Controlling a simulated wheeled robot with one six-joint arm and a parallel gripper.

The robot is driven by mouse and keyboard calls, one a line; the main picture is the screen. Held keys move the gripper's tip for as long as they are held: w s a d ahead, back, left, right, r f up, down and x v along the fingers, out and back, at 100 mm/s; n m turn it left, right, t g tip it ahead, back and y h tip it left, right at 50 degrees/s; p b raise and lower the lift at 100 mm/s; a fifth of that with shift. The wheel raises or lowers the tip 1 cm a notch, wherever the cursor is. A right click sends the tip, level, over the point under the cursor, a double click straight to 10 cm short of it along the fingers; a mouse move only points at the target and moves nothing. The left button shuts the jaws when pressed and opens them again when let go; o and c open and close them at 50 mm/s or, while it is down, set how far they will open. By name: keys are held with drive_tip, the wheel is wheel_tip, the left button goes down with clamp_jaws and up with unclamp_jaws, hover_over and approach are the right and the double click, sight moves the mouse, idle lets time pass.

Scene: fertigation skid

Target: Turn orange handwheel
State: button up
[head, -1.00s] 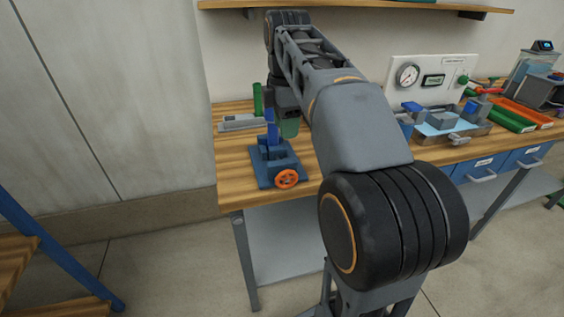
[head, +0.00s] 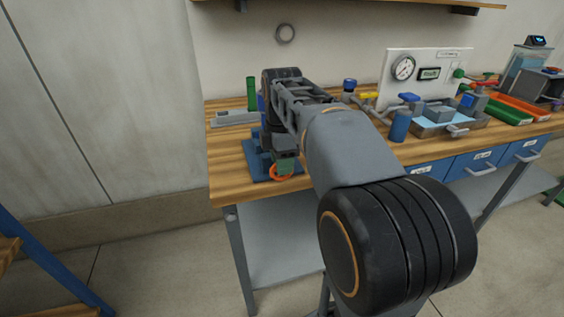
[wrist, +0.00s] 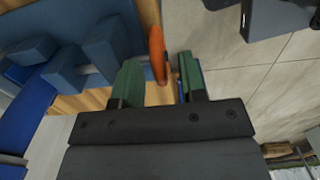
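The orange handwheel (head: 276,178) is on the front of a blue fixture (head: 257,164) near the left front of the workbench. My gripper (head: 286,165) is in front of the wheel in the head view and hides much of it. In the wrist view the handwheel (wrist: 157,52) shows edge-on, with its lower rim between the two green fingertips of my gripper (wrist: 161,80). The fingers are open, one on each side of the rim. A gap shows on both sides, so I see no grip on the wheel. The blue fixture (wrist: 85,55) fills the left of the wrist view.
A green upright cylinder (head: 251,93) and a grey flat piece (head: 234,118) stand behind the fixture. To the right are a gauge panel (head: 428,55), valves and a tray with blue parts. The wooden bench (head: 228,180) has bare space at its left front.

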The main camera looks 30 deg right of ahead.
clamp_jaws()
idle(0.4)
